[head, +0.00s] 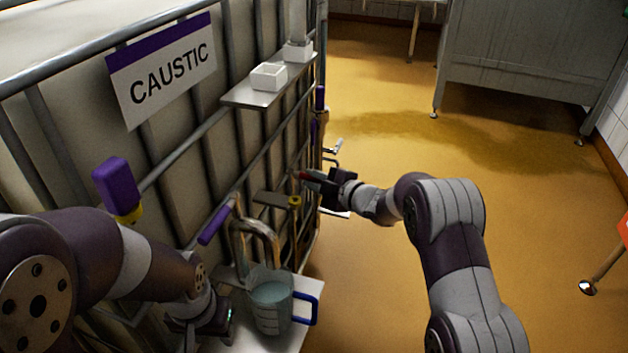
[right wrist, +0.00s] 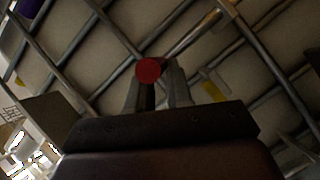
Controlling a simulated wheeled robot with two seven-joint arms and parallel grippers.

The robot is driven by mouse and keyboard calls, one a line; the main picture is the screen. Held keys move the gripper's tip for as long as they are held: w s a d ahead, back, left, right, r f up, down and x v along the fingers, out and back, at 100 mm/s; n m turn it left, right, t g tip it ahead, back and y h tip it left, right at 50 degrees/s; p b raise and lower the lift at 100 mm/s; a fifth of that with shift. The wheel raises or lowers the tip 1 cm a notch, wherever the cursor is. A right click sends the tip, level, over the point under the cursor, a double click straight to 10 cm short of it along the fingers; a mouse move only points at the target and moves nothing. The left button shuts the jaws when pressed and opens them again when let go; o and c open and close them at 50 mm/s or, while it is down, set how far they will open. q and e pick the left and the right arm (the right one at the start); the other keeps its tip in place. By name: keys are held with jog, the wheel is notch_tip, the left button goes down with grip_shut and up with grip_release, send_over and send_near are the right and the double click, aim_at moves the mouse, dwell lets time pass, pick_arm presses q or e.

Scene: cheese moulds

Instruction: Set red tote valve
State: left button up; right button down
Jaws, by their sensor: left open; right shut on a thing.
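The red valve handle (head: 302,174) shows as a small red tip at the side of the caged tote. In the right wrist view its round red end (right wrist: 148,70) sits between the fingers. My right gripper (head: 318,179) is shut on it; the gripper also shows in the right wrist view (right wrist: 160,92). The rest of the handle and the valve body are hidden or too dark to tell. My left gripper (head: 226,316) is open, low beside a clear jug (head: 268,316) with a blue handle. I cannot tell whether it touches the jug.
The tote carries a CAUSTIC sign (head: 163,75) and a metal shelf (head: 245,96) with a white box (head: 269,76). The yellow floor (head: 375,75) is open to the right; a grey tank (head: 530,50) stands behind.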

jog(key=c, duration=1.1)
grip_release()
jog(key=shift+d+f, duration=0.3)
jog(key=shift+f, duration=0.45)
jog(key=shift+o, duration=0.2)
jog(key=shift+w+d, duration=0.1)
jog(key=shift+w, duration=0.1)
jog(key=shift+w+d+r, duration=0.1)
jog(key=shift+w+r, duration=0.15)
jog(key=shift+w, duration=0.1)
jog(key=shift+s+d+r, duration=0.2)
pick_arm(q)
jog(key=r+p, duration=0.2)
jog(key=p, duration=0.1)
jog(key=shift+w+d+r, duration=0.1)
jog(key=shift+w+r, duration=0.2)
jog(key=shift+w, duration=0.05)
pick_arm(e)
jog(key=v, duration=1.2)
jog(key=shift+s, duration=0.15)
jog(key=shift+f, duration=0.1)
